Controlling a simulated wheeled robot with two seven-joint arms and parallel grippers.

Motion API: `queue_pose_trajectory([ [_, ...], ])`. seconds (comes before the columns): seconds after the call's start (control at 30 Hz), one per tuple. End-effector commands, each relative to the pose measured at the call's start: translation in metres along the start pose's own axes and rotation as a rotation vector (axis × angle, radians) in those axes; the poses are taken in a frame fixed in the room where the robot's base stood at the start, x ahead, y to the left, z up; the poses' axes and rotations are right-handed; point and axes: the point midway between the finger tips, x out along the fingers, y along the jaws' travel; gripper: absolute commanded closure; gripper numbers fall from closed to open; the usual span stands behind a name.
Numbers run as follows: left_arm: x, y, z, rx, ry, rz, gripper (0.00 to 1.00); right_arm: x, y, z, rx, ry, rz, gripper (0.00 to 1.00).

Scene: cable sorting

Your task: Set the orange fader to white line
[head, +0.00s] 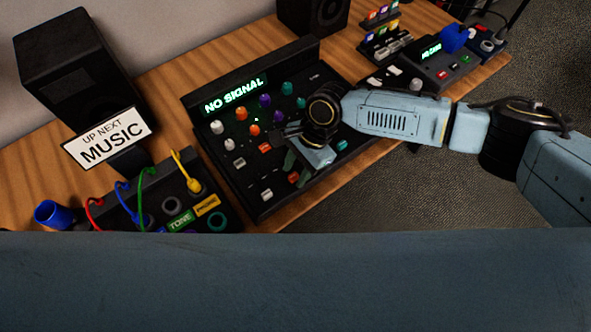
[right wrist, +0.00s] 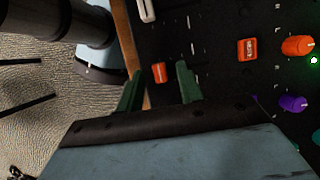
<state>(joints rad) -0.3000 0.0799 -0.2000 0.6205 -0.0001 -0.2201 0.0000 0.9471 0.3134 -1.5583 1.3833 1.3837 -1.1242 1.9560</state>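The orange fader (head: 293,177) is a small cap near the front edge of the black mixer panel (head: 262,213). In the right wrist view the orange fader (right wrist: 159,73) lies between and just beyond the tips of my right gripper's two green fingers (right wrist: 158,78). The fingers stand apart, with a gap on both sides of the cap. In the head view my right gripper (head: 296,159) hangs low over the panel. Small white marks (right wrist: 193,50) show on the panel beside the fader; I cannot tell which is the target line. My left gripper is not in view.
A white fader (right wrist: 147,10) sits beside the orange one. A red square button (right wrist: 247,48), an orange knob (right wrist: 297,45) and a purple knob (right wrist: 292,103) are farther up the panel. A patch box with cables (head: 172,213) stands left of the mixer, with a speaker (head: 80,70) behind.

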Motion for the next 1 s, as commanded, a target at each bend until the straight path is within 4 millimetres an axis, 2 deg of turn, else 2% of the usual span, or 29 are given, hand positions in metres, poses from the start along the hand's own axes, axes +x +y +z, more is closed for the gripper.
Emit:
queue_pose_trajectory([
  [0.33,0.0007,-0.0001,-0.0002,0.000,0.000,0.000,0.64,0.0046,0.0001,0.0007,-0.001,-0.001,0.000,0.64],
  [0.63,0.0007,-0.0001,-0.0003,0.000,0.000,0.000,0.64,0.0044,0.0001,0.0006,-0.001,-0.001,0.000,1.00],
  [0.87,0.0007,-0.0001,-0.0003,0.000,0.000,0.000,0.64,0.0043,0.0000,0.0005,-0.001,-0.001,0.000,1.00],
  [1.0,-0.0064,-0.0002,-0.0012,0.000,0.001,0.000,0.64,0.0003,-0.0061,0.0009,0.001,-0.002,-0.011,1.00],
])
